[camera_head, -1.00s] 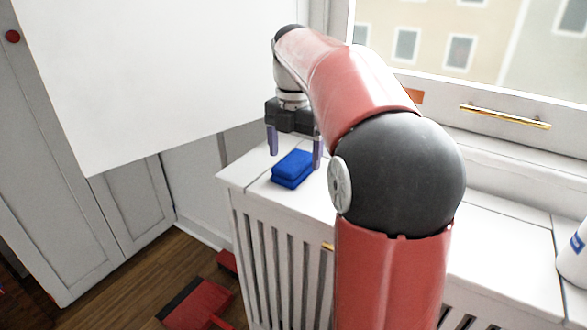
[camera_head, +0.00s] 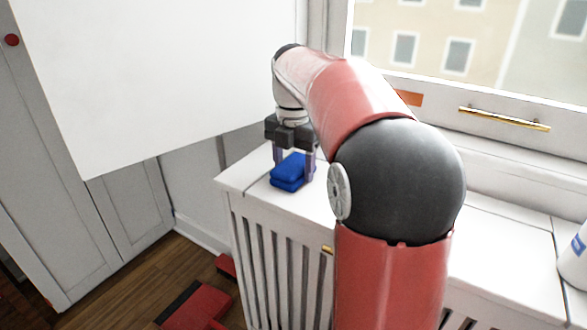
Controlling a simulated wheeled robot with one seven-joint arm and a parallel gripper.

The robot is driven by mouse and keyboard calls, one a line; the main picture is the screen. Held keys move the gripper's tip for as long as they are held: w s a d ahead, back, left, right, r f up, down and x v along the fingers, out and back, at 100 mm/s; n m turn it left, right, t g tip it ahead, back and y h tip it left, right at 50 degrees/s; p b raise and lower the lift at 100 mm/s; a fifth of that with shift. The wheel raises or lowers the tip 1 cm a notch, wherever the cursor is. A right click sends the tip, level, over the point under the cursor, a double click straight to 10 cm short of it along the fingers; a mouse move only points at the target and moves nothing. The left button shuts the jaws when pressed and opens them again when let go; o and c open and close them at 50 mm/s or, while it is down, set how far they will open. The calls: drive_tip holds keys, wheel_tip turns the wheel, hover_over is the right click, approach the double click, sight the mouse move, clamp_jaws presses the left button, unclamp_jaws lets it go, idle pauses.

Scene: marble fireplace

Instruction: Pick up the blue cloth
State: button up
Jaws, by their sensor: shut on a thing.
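The blue cloth (camera_head: 288,181) is a small folded bundle near the left end of the white slatted cabinet top (camera_head: 240,178). My gripper (camera_head: 293,163) points down over it, with one finger at its left and one at its right. The fingers are shut on the cloth. The cloth's lower part looks to be at the cabinet top; I cannot tell whether it is lifted clear. The right finger's tip is partly behind the cloth's right edge and hard to make out.
A window with a brass handle (camera_head: 505,118) is behind the cabinet. A white container with blue marking (camera_head: 576,255) stands at the far right. A large white panel (camera_head: 150,75) is at upper left. A red dustpan-like thing (camera_head: 200,305) lies on the wooden floor.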

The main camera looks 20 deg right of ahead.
sight(294, 163)
wheel_tip(294, 163, up, 10)
drive_tip(key=shift+p, duration=1.05)
